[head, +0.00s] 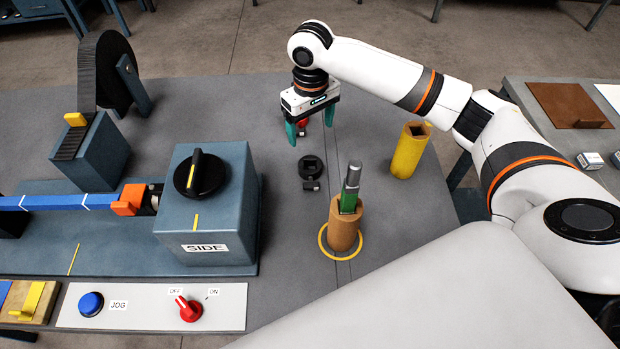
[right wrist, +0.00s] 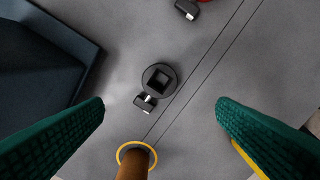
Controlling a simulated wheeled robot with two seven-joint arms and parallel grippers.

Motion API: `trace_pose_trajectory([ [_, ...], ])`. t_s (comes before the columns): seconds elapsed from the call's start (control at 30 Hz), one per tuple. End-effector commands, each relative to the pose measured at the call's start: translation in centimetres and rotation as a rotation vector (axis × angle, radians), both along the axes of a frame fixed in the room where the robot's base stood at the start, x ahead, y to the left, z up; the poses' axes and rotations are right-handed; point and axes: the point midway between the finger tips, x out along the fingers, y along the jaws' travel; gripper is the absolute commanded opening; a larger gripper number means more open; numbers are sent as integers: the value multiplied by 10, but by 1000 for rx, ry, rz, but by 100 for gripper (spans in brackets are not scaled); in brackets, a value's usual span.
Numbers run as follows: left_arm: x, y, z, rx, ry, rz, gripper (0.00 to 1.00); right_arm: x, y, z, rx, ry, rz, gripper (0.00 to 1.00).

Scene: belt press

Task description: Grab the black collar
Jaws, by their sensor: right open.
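The black collar (head: 311,168) lies on the grey table, right of the large grey-blue block. It is a dark ring with a square hole and a small clamp piece at its front side. In the right wrist view the collar (right wrist: 159,79) shows between and beyond the two fingers. My right gripper (head: 310,122) is open and empty, pointing down above the table, a little behind the collar in the head view. Its green fingers also show in the right wrist view (right wrist: 160,125), apart from the collar. My left gripper is not in view.
A tan holder (head: 343,228) with a green-and-grey tool stands in a yellow ring in front of the collar. A yellow cylinder (head: 409,152) stands to the right. A red collar (head: 302,124) lies behind, partly hidden. The machine block (head: 205,235) stands left.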

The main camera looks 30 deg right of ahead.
Motion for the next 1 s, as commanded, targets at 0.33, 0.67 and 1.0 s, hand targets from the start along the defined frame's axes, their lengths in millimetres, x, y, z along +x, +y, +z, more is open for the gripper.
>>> trace_pose_trajectory([
  [0.33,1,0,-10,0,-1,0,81,-1,0,-45,-1,4,-2,81],
  [0.67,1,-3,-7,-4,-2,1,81,0,0,-82,0,0,0,81],
  [1.0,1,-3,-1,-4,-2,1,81,2,0,-127,-1,1,0,81],
])
